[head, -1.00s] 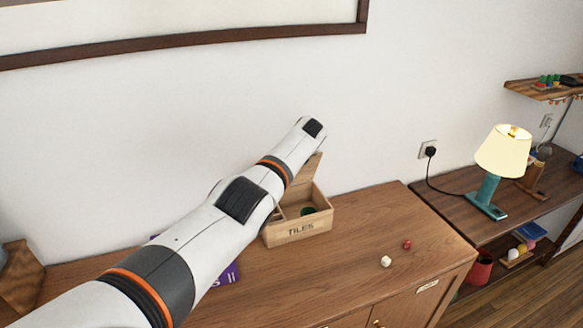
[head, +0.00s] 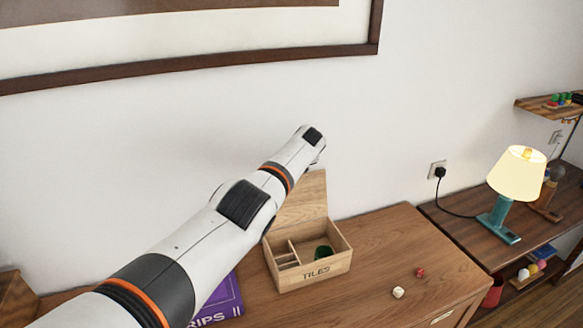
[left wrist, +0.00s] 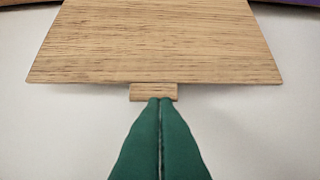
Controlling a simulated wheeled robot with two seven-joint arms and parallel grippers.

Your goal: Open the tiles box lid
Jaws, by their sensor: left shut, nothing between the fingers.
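The wooden tiles box (head: 316,274), marked TILES, sits on the cabinet top in the head view. Its lid (head: 306,200) stands raised at the back, and the inside shows dividers and a dark green round thing (head: 323,253). The lid fills the top of the left wrist view (left wrist: 155,40), with a small wooden tab (left wrist: 139,92) on its edge. My left gripper (left wrist: 160,99) has its green fingers shut and empty, with the tips at the tab; I cannot tell if they touch. In the head view my left arm hides these fingers. My right gripper is not in view.
A purple book (head: 222,302) lies left of the box, partly behind my arm. A white die (head: 398,292) and a red die (head: 420,272) lie to the right on the cabinet top (head: 385,240). A lit lamp (head: 516,175) stands on the lower table at right.

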